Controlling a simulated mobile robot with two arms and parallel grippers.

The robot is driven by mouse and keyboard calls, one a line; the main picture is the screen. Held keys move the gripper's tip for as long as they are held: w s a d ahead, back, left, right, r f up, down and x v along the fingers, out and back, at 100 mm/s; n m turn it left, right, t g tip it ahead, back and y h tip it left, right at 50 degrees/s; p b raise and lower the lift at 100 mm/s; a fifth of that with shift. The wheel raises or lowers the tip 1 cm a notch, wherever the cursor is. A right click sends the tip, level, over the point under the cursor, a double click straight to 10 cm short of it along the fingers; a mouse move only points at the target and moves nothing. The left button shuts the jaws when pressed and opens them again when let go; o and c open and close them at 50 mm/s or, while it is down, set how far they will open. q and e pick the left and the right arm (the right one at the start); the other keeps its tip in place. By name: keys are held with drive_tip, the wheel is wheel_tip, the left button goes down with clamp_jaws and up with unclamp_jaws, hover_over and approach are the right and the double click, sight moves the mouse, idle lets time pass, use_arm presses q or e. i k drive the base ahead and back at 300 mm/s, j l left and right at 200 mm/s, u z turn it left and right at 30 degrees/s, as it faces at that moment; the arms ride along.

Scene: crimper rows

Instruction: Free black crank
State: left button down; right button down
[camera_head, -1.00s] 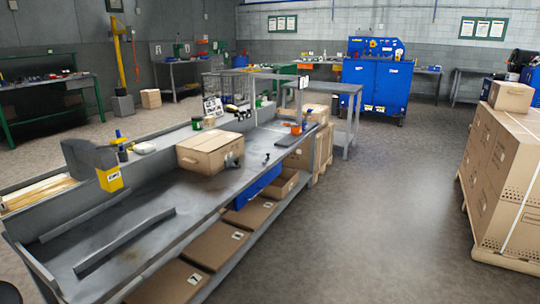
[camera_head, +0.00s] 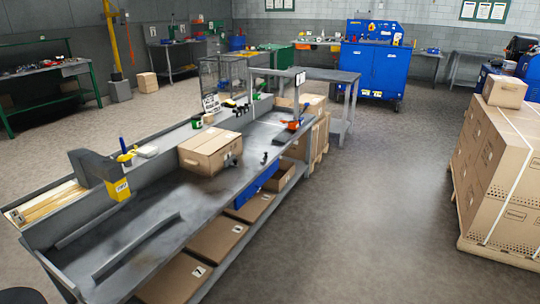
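A small black object (camera_head: 264,158) stands on the grey workbench (camera_head: 190,215), right of a closed cardboard box (camera_head: 210,152). It may be the black crank, but it is too small to be sure. Another dark grey part (camera_head: 231,160) sits at the box's front right corner, against or just in front of it. I cannot tell which of the two is the crank. A dark rounded shape at the bottom left corner is cut off by the picture edge. Neither of my grippers can be made out in the head view.
A grey and yellow machine (camera_head: 100,167) stands on the bench's left side, with grey rails near it. Cardboard boxes fill the lower shelf. Stacked cartons (camera_head: 500,180) stand on a pallet at right. The floor (camera_head: 350,220) between bench and pallet is clear.

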sight(262, 161)
drive_tip(key=i+l+u, duration=0.25)
drive_tip(key=i, duration=0.7)
drive_tip(key=i+l+u, duration=0.25)
drive_tip(key=i+l, duration=0.4)
drive_tip(key=i, duration=0.2)
drive_tip(key=i+l+u, duration=0.25)
drive_tip(key=i+l, duration=0.5)
drive_tip(key=i, duration=0.1)
